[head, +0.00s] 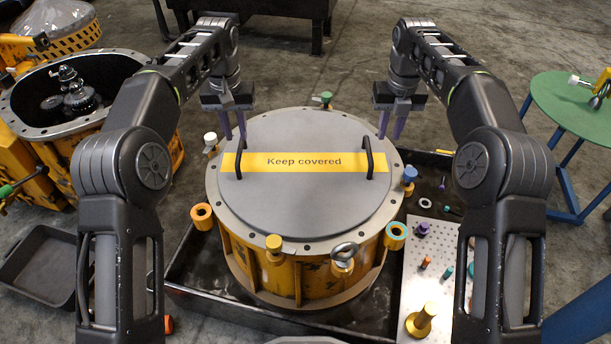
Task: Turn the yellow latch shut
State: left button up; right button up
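The yellow latch (274,244) is a knob-topped piece on the front rim of the round drum, left of centre; which way it is turned is hard to tell. The grey lid (300,215) lies on the drum, with a yellow "Keep covered" strip and two black handles. My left gripper (235,138) is over the lid's left side, close to the left handle (239,165), fingers apart. My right gripper (391,136) is over the right rim, beyond the right handle (371,155), fingers apart. Both look empty and are well behind the yellow latch.
Around the rim are a white latch (210,141), a green latch (326,98), a blue latch (410,174), orange rings (201,212) and a metal eye (344,251). A perforated plate (440,258) with small parts lies right. An open housing (60,125) stands left.

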aim_at(274, 242)
jog(key=k, duration=1)
